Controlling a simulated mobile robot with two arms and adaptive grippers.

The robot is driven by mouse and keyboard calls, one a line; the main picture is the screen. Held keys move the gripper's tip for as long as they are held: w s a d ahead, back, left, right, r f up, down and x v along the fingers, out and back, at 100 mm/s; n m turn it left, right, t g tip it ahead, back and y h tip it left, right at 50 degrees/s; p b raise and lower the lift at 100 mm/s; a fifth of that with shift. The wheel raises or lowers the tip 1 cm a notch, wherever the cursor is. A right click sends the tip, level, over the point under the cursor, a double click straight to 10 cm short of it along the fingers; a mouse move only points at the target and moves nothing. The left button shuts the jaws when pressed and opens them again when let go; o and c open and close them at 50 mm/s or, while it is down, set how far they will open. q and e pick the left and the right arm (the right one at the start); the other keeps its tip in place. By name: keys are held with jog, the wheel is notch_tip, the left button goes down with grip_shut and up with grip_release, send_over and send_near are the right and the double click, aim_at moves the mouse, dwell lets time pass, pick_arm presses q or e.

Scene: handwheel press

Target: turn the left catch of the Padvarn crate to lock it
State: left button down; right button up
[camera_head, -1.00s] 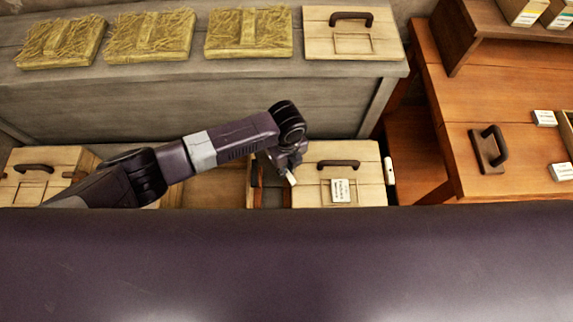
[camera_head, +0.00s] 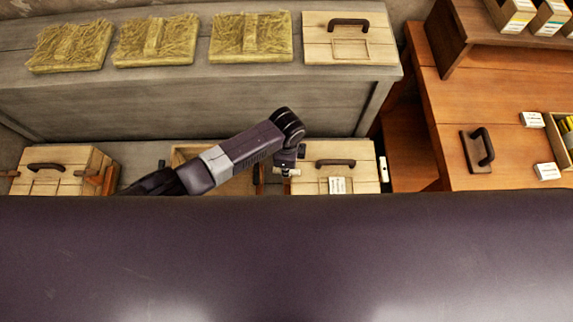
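A pale wooden crate (camera_head: 308,182) with a dark handle and a white label (camera_head: 337,185) stands low in the middle; its label is too small to read, so I cannot confirm it is the Padvarn crate. A white upright catch (camera_head: 384,168) is at its right side. My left gripper (camera_head: 285,172) is at the crate's left edge, pointing down. A small white piece shows there; I cannot tell whether it is the left catch or part of the gripper. The fingers are too small and covered to read. My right gripper is out of view.
Another handled crate (camera_head: 65,160) stands at the far left, and an open wooden box (camera_head: 190,150) is behind my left arm. The grey bench (camera_head: 200,98) carries straw pads and a lidded crate (camera_head: 350,48). A wooden table (camera_head: 440,120) stands at right.

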pick_arm(q)
jog(key=shift+r+n+p, duration=0.1)
jog(key=shift+n+p, duration=0.2)
jog(key=shift+n, duration=0.5)
jog(key=c, duration=1.9)
grip_release()
jog(key=shift+c, duration=0.2)
notch_tip(320, 180, up, 12)
